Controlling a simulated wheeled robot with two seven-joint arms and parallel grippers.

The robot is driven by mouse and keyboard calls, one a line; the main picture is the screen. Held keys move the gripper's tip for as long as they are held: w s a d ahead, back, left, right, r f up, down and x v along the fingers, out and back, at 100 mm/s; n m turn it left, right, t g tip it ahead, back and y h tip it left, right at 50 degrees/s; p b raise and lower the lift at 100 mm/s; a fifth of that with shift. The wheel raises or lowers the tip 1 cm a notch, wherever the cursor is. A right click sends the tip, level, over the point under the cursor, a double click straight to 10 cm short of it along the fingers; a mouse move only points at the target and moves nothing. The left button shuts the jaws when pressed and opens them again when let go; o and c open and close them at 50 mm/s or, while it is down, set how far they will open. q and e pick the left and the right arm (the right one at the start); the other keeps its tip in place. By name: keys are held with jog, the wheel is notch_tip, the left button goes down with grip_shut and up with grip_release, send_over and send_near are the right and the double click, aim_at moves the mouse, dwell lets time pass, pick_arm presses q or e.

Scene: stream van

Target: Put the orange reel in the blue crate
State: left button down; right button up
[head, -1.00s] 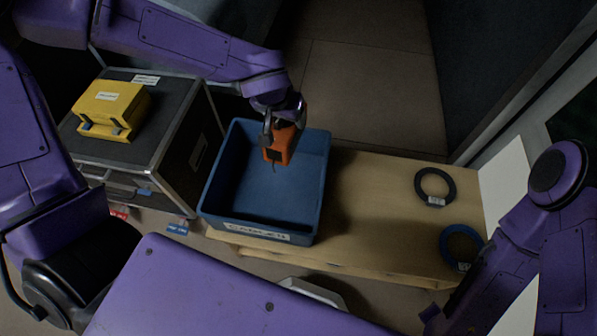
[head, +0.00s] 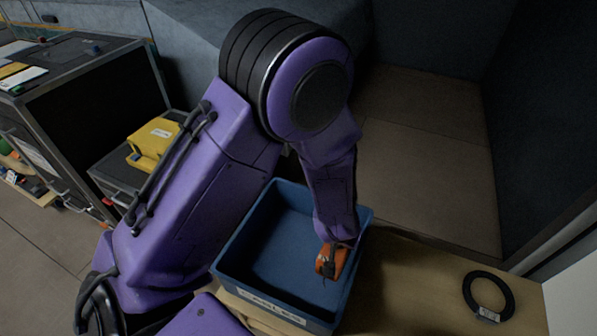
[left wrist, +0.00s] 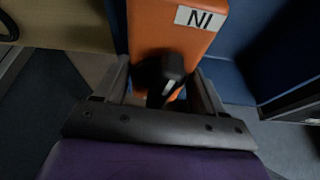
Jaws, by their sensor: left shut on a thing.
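The orange reel (head: 331,262) hangs in my left gripper (head: 338,243), over the right part of the blue crate (head: 262,290) in the head view. In the left wrist view the orange reel (left wrist: 165,30) has a white label and sits between the two fingers of my left gripper (left wrist: 165,80), which is shut on it. The blue crate (left wrist: 230,75) shows behind it. The crate's visible floor is empty, and its front carries a white label. I cannot tell how high the reel is above the crate floor. My right gripper is not in view.
The crate stands on a wooden table (head: 420,285). A black cable ring (head: 488,296) lies on the table to the right. A yellow case (head: 153,143) sits on a black flight case left of the crate. My left arm covers part of the crate's surroundings.

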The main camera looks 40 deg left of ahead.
pick_arm(q)
jog(key=f+b, duration=0.1)
jog(key=f, duration=0.2)
jog(key=f+b, duration=0.1)
jog(key=f, duration=0.3)
jog(key=f+b, duration=0.1)
jog(key=f, duration=0.3)
jog(key=shift+s+a+f, duration=0.15)
jog(key=shift+s+a, duration=0.05)
jog(key=shift+s, duration=0.15)
jog(key=shift+b, duration=0.3)
jog(key=shift+c, duration=1.8)
grip_release()
jog(key=shift+f, duration=0.1)
jog(key=p+v, duration=0.3)
jog(key=v, duration=0.8)
jog(key=shift+r+p, duration=0.2)
jog(key=shift+p, duration=0.15)
jog(key=shift+s+d+r, duration=0.1)
jog(key=shift+s+r, duration=0.15)
jog(key=shift+r, duration=0.15)
